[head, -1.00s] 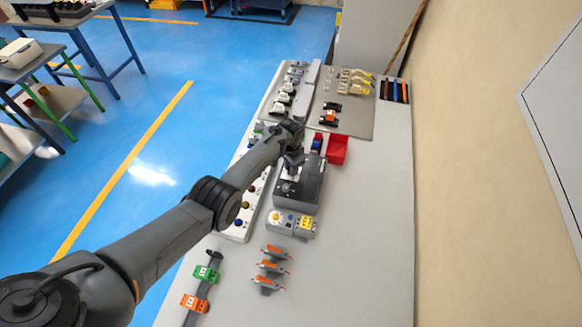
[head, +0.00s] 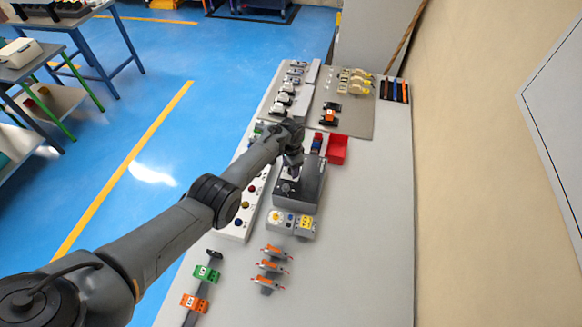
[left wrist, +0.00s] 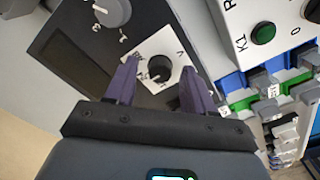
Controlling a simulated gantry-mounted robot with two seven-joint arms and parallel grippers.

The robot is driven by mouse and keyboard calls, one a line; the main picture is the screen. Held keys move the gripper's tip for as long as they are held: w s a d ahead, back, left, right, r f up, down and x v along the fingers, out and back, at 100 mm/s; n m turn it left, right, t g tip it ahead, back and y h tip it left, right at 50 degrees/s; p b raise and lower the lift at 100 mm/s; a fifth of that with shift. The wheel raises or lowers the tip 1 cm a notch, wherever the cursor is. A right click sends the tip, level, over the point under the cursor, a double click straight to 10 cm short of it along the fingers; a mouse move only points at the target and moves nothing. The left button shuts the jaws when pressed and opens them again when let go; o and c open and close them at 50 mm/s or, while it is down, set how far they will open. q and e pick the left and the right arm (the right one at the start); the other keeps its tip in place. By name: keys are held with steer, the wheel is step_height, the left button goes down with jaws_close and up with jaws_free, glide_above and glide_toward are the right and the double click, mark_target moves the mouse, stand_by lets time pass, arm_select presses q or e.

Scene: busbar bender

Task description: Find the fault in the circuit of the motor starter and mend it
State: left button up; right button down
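A dark tester box (head: 312,182) stands on the bench in the middle of the head view, partly covered by my left gripper (head: 292,166). In the left wrist view its face shows a black knob (left wrist: 160,68) on a white marked plate, a grey knob (left wrist: 113,12) and a dark display (left wrist: 72,62). The purple fingers of my left gripper (left wrist: 158,76) are open, one on each side of the black knob, with a gap to it. I cannot tell how far above it they are. A white button panel (head: 240,224) lies left of the tester. My right gripper is not in view.
A grey and yellow device (head: 290,223) and several orange-handled pieces (head: 270,267) lie in front of the tester. A red bin (head: 337,149) stands behind it. A rail with green (head: 206,273) and orange (head: 194,302) blocks is nearer. The bench's right side is clear.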

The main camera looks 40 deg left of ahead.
arm_select(q)
steer(key=shift+r, duration=0.1)
step_height(320, 180, up, 11)
steer(key=p, duration=0.3)
steer(key=shift+f+p, duration=0.2)
steer(key=shift+p, duration=0.1)
stand_by(0.5)
